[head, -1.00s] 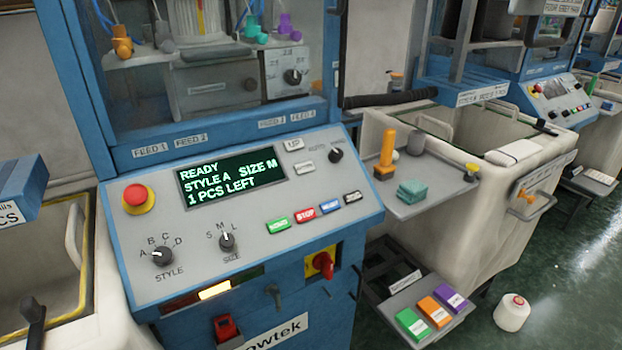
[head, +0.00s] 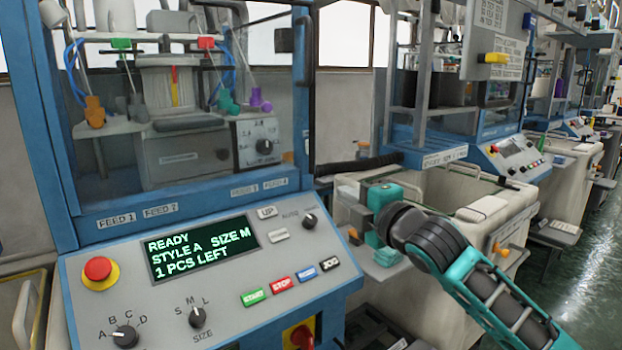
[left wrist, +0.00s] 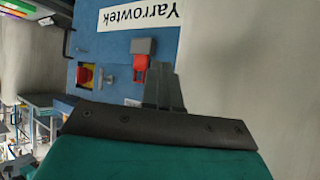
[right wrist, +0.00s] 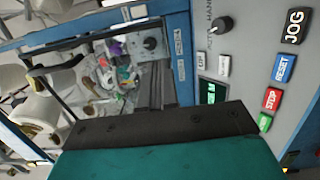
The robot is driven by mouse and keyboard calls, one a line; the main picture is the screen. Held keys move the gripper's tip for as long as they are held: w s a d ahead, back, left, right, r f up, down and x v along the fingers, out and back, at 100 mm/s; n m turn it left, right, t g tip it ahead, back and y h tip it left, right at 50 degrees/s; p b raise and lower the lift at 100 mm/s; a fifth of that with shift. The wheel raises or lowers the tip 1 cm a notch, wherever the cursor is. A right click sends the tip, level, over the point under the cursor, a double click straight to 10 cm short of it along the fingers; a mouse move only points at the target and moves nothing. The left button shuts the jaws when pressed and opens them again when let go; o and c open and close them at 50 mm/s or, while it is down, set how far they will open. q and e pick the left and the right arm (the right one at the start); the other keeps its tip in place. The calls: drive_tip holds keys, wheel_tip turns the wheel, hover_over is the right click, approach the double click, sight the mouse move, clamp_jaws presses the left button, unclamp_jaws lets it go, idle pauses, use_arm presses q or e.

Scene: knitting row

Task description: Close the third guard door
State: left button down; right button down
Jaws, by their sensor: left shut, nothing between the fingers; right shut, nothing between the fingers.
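The guard door on the nearest knitting machine is a clear panel with a thin dark edge (head: 228,75). Its dark handle (head: 310,38) is at the upper right, and the handle also shows in the right wrist view (right wrist: 55,63). The door seems to stand slightly out from the blue frame, but its gap is hard to judge. I cannot tell which number it is. My right gripper (head: 366,195) is shut and empty, right of the machine; its fingers (right wrist: 155,80) show in its wrist view. My left gripper (left wrist: 163,85) is shut and empty, below the control panel.
The control panel (head: 210,285) has a red emergency button (head: 98,269), knobs and coloured keys. Its display reads READY.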

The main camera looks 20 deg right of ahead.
sight(305, 171)
use_arm(q)
drive_tip(key=shift+r, duration=0.2)
use_arm(e)
drive_tip(key=x, duration=1.4)
use_arm(q)
drive_tip(key=shift+r, duration=0.1)
